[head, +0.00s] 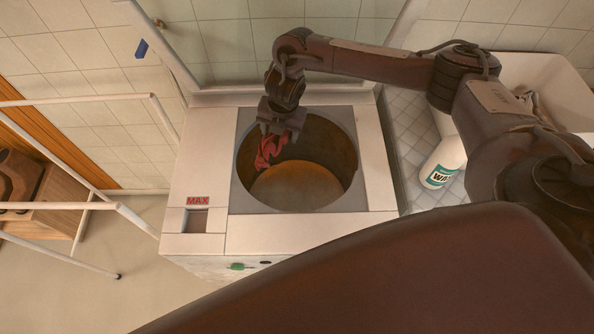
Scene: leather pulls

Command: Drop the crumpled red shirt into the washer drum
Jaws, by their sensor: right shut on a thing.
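The washer (190,150) stands in the middle of the head view with its lid raised at the back. Its round drum (325,165) is open at the top and brownish inside. My right gripper (280,134) is over the left back part of the drum opening, pointing down. It is shut on the crumpled red shirt (268,152), which hangs below the fingers within the outline of the opening. I cannot tell exactly how deep the shirt hangs. The drum floor in view looks bare. My left gripper is not in view.
A white bottle (443,162) stands on the tiled surface to the right, near a white basin (540,75). A white rack (75,100) stands at the left, with a wooden box (50,205) behind it. The raised lid (265,45) borders the back of the washer.

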